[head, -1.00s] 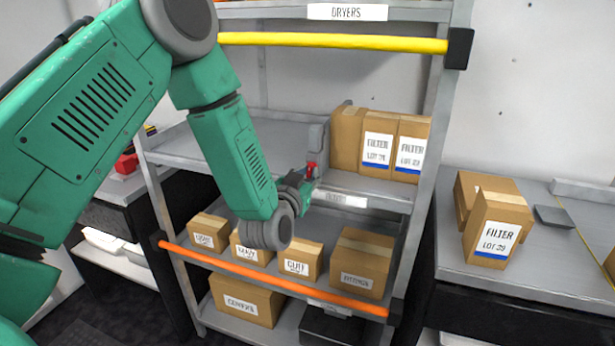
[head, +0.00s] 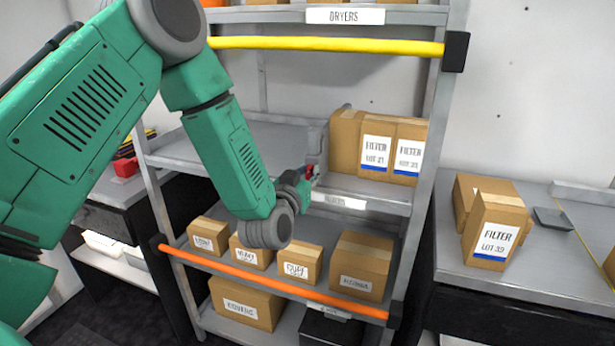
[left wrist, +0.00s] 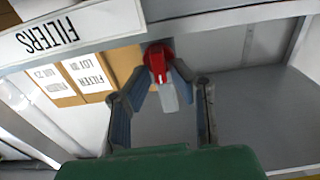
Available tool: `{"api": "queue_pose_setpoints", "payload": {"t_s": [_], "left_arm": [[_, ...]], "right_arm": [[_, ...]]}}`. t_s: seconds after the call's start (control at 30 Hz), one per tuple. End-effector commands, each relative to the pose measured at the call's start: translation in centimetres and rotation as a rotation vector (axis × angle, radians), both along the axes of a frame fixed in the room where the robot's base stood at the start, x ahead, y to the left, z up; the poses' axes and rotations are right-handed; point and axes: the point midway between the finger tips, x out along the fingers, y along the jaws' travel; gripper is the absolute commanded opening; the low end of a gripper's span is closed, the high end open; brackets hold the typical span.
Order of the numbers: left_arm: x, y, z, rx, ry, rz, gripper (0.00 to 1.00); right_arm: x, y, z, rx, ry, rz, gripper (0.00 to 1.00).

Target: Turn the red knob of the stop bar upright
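The red knob (head: 312,171) sits at the front edge of the middle shelf, below a grey upright piece (head: 318,140) that looks like the stop bar. In the left wrist view, which is upside down, the red knob (left wrist: 157,62) lies between my left fingertips, with a pale grey piece (left wrist: 169,98) hanging from it in the picture. My left gripper (head: 304,183) reaches the knob from the front; in the wrist view its fingers (left wrist: 161,72) bend inward and appear to close on both sides of the knob. The knob's exact angle is partly hidden. My right gripper is out of view.
Filter boxes (head: 375,146) stand right of the knob on the middle shelf (head: 365,195); its left part is bare. An orange bar (head: 275,279) crosses below and a yellow bar (head: 330,46) above. More boxes (head: 360,265) fill the lower shelf. A side bench (head: 500,278) is at right.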

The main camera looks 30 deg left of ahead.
Motion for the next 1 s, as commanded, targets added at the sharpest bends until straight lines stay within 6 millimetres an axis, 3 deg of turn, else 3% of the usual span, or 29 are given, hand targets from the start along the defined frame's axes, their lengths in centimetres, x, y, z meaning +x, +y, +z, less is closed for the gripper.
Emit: {"api": "queue_pose_setpoints", "payload": {"t_s": [0.2, 0.33, 0.73, 1.0], "left_arm": [[-0.1, 0.1, -0.5, -0.001, 0.012, 0.001, 0.19], [-1.2, -0.1, -0.7, -0.002, 0.015, 0.000, 0.19], [-9.0, -2.1, -0.6, -0.001, 0.013, -0.001, 0.19], [-11.6, -2.7, -0.5, -0.001, 0.007, 0.000, 0.19]], "right_arm": [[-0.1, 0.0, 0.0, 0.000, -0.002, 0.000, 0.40], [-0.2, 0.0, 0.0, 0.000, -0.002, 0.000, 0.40], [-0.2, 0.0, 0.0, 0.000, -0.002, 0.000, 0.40], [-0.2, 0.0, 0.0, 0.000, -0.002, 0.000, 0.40]]}}
